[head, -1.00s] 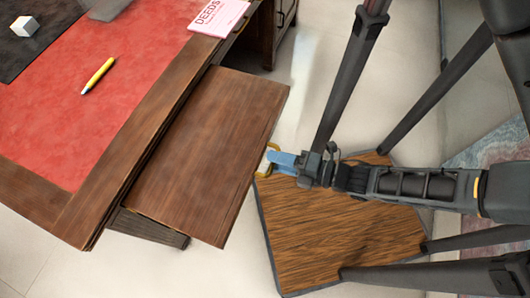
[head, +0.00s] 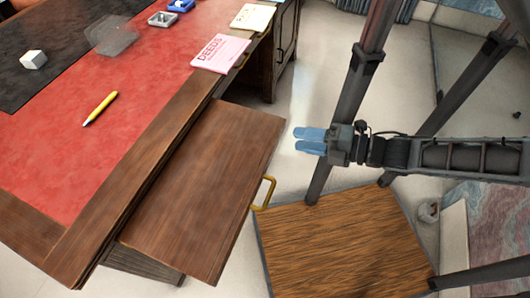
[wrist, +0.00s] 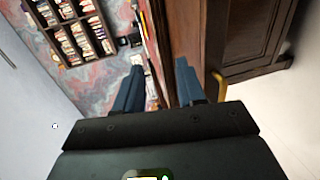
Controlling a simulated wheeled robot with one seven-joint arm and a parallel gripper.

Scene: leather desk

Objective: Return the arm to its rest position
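My gripper (head: 299,140) has two blue fingers and points left in the head view. It is beyond the right edge of the pulled-out wooden desk board (head: 205,180), clear of the board's brass handle (head: 264,193). The handle is below and left of the fingers in the head view. In the wrist view my gripper (wrist: 158,78) has its fingers apart with nothing between them. The handle (wrist: 219,86) shows just right of the right finger there.
A wooden mat or panel (head: 340,250) lies on the floor below my arm. Dark posts stand around my arm.

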